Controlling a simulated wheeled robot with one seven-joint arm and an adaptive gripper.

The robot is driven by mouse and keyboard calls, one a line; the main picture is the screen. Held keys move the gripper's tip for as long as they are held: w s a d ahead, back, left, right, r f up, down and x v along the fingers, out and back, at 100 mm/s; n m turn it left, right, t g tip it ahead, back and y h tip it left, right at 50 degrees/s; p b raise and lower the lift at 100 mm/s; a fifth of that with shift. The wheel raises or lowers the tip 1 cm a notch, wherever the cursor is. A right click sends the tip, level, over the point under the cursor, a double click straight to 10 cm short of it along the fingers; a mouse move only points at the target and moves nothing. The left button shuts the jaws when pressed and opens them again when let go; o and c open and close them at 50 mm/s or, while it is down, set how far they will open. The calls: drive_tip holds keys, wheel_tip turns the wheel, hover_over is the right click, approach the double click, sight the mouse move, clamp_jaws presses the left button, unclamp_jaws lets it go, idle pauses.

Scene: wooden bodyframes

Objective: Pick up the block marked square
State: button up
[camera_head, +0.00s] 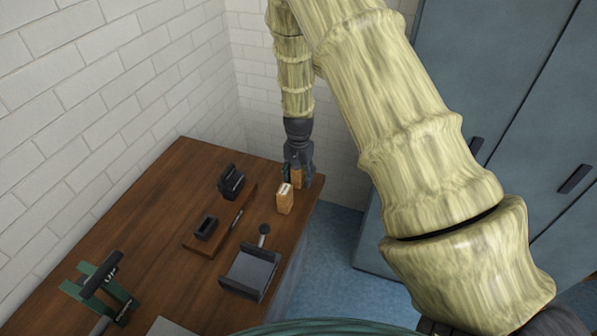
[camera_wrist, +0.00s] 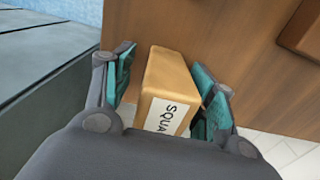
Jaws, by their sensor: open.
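A tan wooden block with a white label reading "SQUA" (camera_wrist: 172,82) lies between the fingers of my gripper (camera_wrist: 164,84) in the wrist view. The rest of its label is hidden by my gripper. My gripper is open, with one teal-padded finger on each side of the block. In the head view, my gripper (camera_head: 298,172) is low at the far right corner of the table, and a tan block (camera_head: 297,180) shows partly between its fingers.
A brown board (camera_head: 205,243), a dark grey tray (camera_head: 249,273) and a green-and-black device (camera_head: 100,288) lie nearer. Blue-grey cabinets (camera_head: 500,90) stand right.

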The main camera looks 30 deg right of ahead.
drive_tip(key=shift+f, duration=0.25)
drive_tip(key=c, duration=1.1)
drive_tip(key=shift+r, duration=0.1)
drive_tip(key=shift+c, duration=0.2)
